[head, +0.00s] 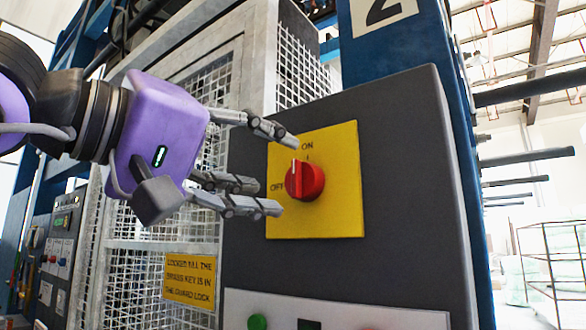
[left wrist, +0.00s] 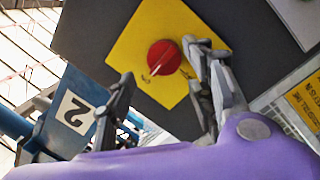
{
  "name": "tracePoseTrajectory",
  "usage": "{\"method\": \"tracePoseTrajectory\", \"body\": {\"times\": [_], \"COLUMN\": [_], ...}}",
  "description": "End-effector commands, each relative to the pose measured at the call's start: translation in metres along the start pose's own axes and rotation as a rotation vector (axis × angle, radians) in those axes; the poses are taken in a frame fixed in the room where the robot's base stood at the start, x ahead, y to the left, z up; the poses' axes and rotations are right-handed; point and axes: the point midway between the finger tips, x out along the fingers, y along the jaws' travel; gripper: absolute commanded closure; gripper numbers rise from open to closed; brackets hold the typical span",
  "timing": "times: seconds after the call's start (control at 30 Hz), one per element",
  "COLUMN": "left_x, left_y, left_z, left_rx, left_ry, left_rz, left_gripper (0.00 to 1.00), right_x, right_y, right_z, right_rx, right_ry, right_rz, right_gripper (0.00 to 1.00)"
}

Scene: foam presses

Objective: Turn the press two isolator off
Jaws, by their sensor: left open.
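The isolator is a red rotary knob (head: 306,182) on a yellow plate (head: 340,205), set in a dark grey panel. ON is printed above the knob and OFF to its left. The knob's white mark points up, nearer ON; the red knob also shows in the left wrist view (left wrist: 164,57). My left gripper (head: 281,173) is open, just left of the knob, with one finger above and two lower. In the left wrist view its fingers (left wrist: 160,62) spread to either side of the knob. Whether any finger touches it, I cannot tell. My right gripper is not in view.
A blue post with a "2" sign (head: 384,12) rises behind the panel. A mesh guard (head: 145,260) with a yellow notice (head: 189,281) stands to the left. Below the plate is a pale strip with a green button (head: 257,322). Dark bars (head: 525,157) project at right.

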Motion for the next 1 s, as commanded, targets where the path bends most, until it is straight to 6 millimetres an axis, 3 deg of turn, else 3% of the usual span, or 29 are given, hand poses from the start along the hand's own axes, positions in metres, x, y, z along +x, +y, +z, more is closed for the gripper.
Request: {"method": "tracePoseTrajectory", "body": {"times": [0.1,0.3,0.63,0.93,1.0], "left_x": [0.020,0.040,0.044,0.044,0.043], "left_y": [0.002,0.001,0.000,0.001,0.001], "left_z": [0.001,0.000,0.000,0.000,0.000], "left_rx": [-0.001,-0.001,-0.001,0.000,-0.001], "left_ry": [-0.004,-0.001,-0.001,-0.001,-0.001], "left_rz": [0.002,0.001,0.000,0.002,0.003], "left_gripper": [0.51,0.51,0.52,0.91,0.91], "right_x": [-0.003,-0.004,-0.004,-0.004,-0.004], "right_y": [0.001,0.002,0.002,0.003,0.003], "right_z": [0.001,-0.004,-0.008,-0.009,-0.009], "right_rx": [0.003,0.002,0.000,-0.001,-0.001], "right_ry": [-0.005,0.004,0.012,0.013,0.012], "right_rz": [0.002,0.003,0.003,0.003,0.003], "right_gripper": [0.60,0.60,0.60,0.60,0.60]}}
